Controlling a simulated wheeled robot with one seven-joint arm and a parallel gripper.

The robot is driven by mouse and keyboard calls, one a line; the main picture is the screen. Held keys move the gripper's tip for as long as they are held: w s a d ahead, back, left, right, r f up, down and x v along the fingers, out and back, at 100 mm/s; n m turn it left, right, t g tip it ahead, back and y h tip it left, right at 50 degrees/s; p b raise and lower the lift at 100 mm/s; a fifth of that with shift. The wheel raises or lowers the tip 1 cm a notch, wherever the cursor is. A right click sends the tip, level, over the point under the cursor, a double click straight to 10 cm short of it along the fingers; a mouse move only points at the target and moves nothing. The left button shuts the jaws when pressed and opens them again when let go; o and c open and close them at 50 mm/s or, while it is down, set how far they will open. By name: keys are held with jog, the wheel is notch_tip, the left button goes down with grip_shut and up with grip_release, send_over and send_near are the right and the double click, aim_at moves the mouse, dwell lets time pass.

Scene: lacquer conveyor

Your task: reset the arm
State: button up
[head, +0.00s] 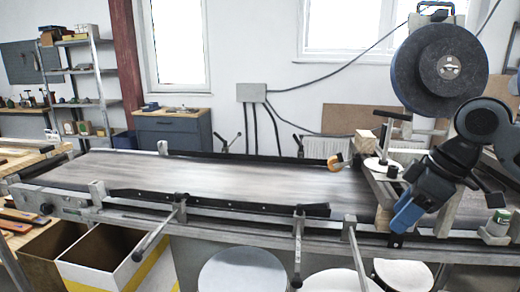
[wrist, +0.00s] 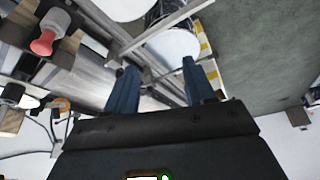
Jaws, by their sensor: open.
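My gripper (head: 403,217) has blue fingers and hangs at the right end of the conveyor in the head view, pointing down and to the left. In the wrist view both blue fingers of my gripper (wrist: 158,66) stand apart with nothing held between them. The conveyor's grey belt (head: 240,185) runs across the middle of the head view and is bare. My arm comes in from the right edge and hides part of the conveyor's right end.
A large dark reel (head: 440,70) stands above the conveyor's right end, close to my arm. Metal rods (head: 298,245) stick out from the conveyor's front. Round stool tops (head: 243,270) and open boxes (head: 100,260) stand below.

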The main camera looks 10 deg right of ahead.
jog(key=a+f+m+t+y, duration=0.2)
jog(key=a+m+t, duration=0.1)
jog(key=a, duration=0.5)
jog(key=s+a+f+m+t+y, duration=0.15)
jog(key=a+t, duration=0.25)
jog(key=a, duration=0.4)
jog(key=a+f+m+t+y, duration=0.2)
jog(key=a+m+t, duration=0.1)
jog(key=a, duration=0.5)
jog(key=s+d+f+m+t+h, duration=0.1)
jog(key=s+d+f+m+h, duration=0.3)
jog(key=s, duration=0.6)
jog(key=s+f+m+t+h, duration=0.1)
jog(key=s+f+m+h, duration=0.2)
jog(key=s+f, duration=0.5)
jog(key=s+d+r+n, duration=0.1)
jog(key=s+d+r, duration=0.1)
jog(key=s, duration=0.5)
jog(key=s+d+r+n+h, duration=0.1)
jog(key=s+d+n, duration=0.1)
jog(key=s, duration=0.6)
jog(key=s+d+r+n, duration=0.1)
jog(key=s+d, duration=0.3)
jog(key=s, duration=0.4)
jog(key=shift+d+r+h, duration=0.35)
jog(key=shift+r, duration=0.45)
